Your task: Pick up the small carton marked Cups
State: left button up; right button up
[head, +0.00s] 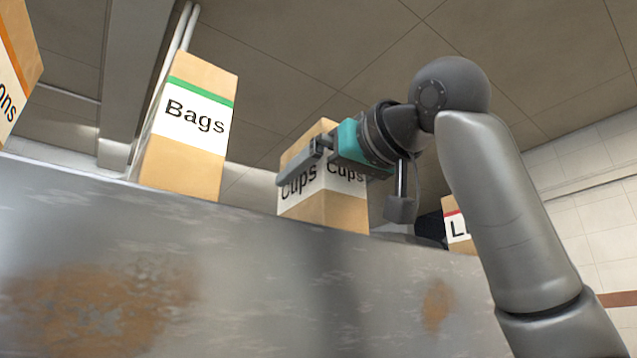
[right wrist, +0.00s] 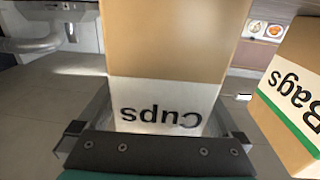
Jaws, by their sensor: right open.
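The small carton marked Cups (head: 322,208) is a tan box with a white band. It stands upright on the high metal surface in the head view. My right gripper (head: 308,160) reaches it from the right, with one finger crossing in front of the carton's upper part. In the right wrist view the Cups carton (right wrist: 165,95) appears upside down between the two spread fingers of my right gripper (right wrist: 160,120). The gripper is open; whether a finger touches the carton cannot be told. My left gripper is not in view.
A taller carton marked Bags (head: 188,130) stands left of the Cups carton. Another carton (head: 15,75), partly cut off, is at the far left. A carton starting with L (head: 457,227) is partly hidden behind my right arm. The rusty metal front (head: 230,280) fills the lower head view.

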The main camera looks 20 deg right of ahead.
jog(key=c, duration=1.5)
jog(key=shift+r, duration=0.15)
jog(key=shift+s+r, duration=0.1)
jog(key=shift+r, duration=4.75)
